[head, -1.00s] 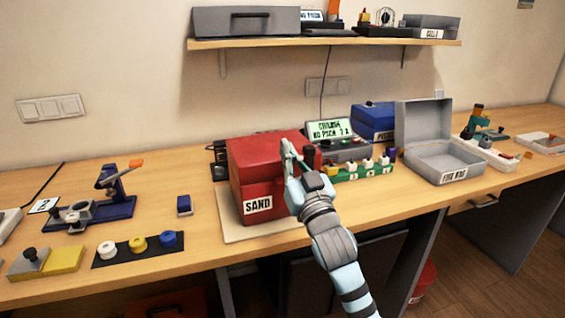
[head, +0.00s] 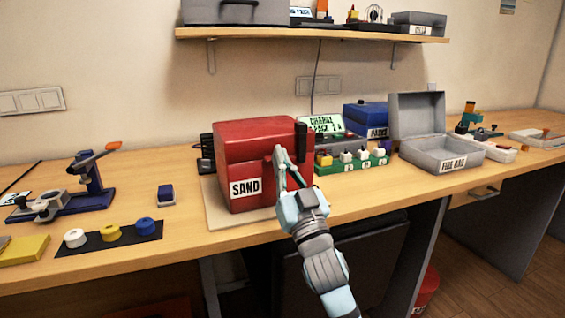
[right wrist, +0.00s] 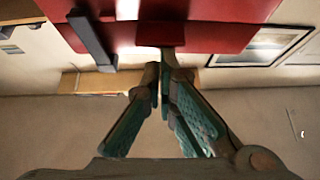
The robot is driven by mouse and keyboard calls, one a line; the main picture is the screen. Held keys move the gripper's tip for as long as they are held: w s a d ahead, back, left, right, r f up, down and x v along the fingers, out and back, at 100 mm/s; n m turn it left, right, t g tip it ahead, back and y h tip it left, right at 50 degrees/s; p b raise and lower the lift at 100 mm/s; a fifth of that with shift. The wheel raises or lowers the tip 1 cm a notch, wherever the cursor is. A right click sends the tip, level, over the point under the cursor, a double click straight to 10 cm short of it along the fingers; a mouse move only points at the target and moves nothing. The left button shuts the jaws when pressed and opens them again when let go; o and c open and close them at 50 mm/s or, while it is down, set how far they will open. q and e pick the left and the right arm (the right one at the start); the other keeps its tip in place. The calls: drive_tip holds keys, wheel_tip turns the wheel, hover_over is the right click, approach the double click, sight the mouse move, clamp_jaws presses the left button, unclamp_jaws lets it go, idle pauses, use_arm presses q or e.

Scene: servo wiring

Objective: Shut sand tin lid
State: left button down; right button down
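The red sand tin (head: 264,188) stands on a pale board on the bench, its white SAND label facing front. Its red lid (head: 258,133) lies over the body and looks down; whether it is fully seated I cannot tell. A black upright piece (head: 301,142) is at the tin's right side. My right gripper (head: 281,154) is in front of the tin's right front, fingertips close together and empty. In the right wrist view the fingertips (right wrist: 163,70) meet just by the tin's red surface (right wrist: 215,35); contact is unclear. My left gripper is out of view.
A green block with several knobs (head: 352,163) and a display (head: 322,126) stand right of the tin. An open grey case (head: 442,150) is farther right.

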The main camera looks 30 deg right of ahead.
sight(282, 138)
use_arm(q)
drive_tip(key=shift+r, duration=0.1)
use_arm(e)
drive_tip(key=shift+w+f, duration=0.1)
